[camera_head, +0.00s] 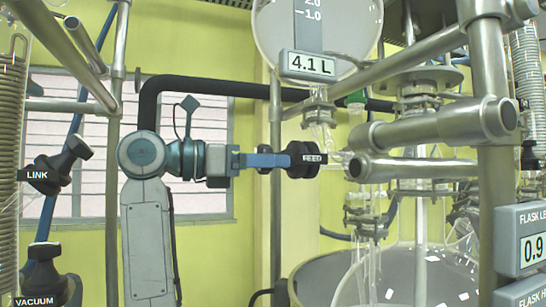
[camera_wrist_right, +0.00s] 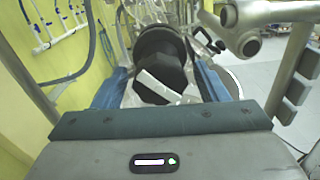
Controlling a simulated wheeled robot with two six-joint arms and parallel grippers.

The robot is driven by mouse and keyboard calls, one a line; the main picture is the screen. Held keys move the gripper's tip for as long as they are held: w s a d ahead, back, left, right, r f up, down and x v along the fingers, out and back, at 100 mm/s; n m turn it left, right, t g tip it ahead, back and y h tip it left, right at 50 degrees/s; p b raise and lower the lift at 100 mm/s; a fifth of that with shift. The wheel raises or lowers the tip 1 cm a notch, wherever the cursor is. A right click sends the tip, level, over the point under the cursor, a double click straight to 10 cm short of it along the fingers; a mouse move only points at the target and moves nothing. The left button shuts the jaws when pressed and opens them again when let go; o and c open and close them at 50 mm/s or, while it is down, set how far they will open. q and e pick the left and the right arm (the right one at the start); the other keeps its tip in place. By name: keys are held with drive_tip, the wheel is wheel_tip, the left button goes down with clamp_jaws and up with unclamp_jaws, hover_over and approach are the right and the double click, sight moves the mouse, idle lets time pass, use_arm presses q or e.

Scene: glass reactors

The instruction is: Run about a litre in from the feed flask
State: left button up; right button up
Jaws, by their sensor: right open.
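The feed flask (camera_head: 330,45) is a round glass vessel at the top of the head view, and its display (camera_head: 307,65) reads 4.1 L. Below it, a black valve knob (camera_head: 310,172) carries a small label, seemingly FEED. My right gripper (camera_head: 287,160) reaches it from the left with blue fingers. In the right wrist view the knob (camera_wrist_right: 160,55) lies between the two spread fingers of the gripper (camera_wrist_right: 162,84), with a pale label bar across its face. The jaws are open around the knob; contact cannot be told. My left gripper is not in view.
Black knobs labelled LINK (camera_head: 52,172) and VACUUM (camera_head: 42,285) are at the left. Steel pipes (camera_head: 430,128) and glassware crowd the right. A large glass vessel (camera_head: 400,275) stands below. A display (camera_head: 530,250) at the right edge reads 0.9, partly cut off.

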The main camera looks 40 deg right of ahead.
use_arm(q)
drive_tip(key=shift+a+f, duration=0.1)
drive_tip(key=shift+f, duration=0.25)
use_arm(e)
drive_tip(key=shift+x, duration=0.8)
drive_tip(key=shift+c, duration=0.2)
drive_tip(key=c, duration=1)
drive_tip(key=shift+o, duration=0.2)
drive_tip(key=shift+m, duration=0.3)
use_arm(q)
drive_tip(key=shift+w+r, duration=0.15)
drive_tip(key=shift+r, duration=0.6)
use_arm(e)
drive_tip(key=shift+w+m, duration=0.1)
drive_tip(key=shift+m, duration=5)
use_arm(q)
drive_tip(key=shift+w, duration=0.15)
